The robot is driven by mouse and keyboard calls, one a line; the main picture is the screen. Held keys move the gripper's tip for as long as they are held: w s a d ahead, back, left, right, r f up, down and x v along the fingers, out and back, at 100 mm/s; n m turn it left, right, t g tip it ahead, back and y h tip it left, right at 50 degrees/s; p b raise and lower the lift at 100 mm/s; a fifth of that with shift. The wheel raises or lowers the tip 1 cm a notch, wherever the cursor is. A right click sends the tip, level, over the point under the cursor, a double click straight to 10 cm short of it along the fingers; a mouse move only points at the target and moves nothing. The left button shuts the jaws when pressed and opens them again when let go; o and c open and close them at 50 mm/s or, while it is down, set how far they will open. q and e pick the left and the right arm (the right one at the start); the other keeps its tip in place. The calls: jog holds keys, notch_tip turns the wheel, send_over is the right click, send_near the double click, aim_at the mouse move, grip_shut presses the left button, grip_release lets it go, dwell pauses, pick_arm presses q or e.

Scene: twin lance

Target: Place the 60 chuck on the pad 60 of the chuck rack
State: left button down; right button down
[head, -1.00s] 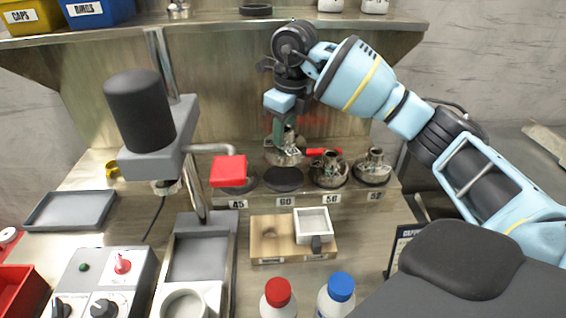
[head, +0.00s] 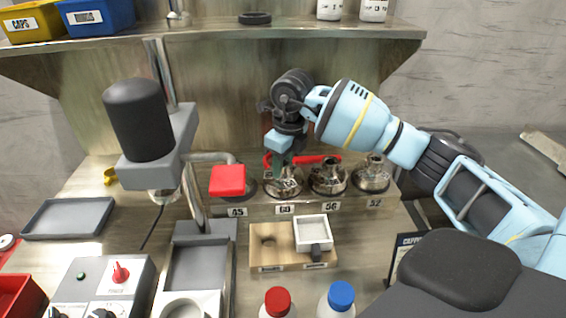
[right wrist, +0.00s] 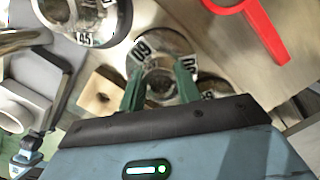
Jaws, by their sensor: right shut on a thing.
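The 60 chuck (head: 284,186) is a shiny metal collar at pad 60 of the chuck rack (head: 308,208), level with the neighbouring chucks. It covers the pad, so I cannot tell whether it rests on it or hangs just above. My right gripper (head: 279,168) points down from above and is shut on the chuck's neck. In the right wrist view, the chuck (right wrist: 168,48) shows "60" labels and sits between the green fingers (right wrist: 160,88). My left gripper is not in view.
Metal chucks stand on pad 56 (head: 328,179) and pad 52 (head: 372,178), close to the right. A red-handled tool (head: 318,159) is just behind. A wooden block (head: 263,255) is in front.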

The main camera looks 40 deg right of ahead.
aim_at(288, 177)
jog(key=shift+r, duration=0.1)
jog(key=c, duration=1)
grip_release()
jog(key=shift+f, duration=0.2)
notch_tip(288, 177, up, 12)
jog(key=s, duration=0.1)
jog(key=shift+s+d, duration=0.2)
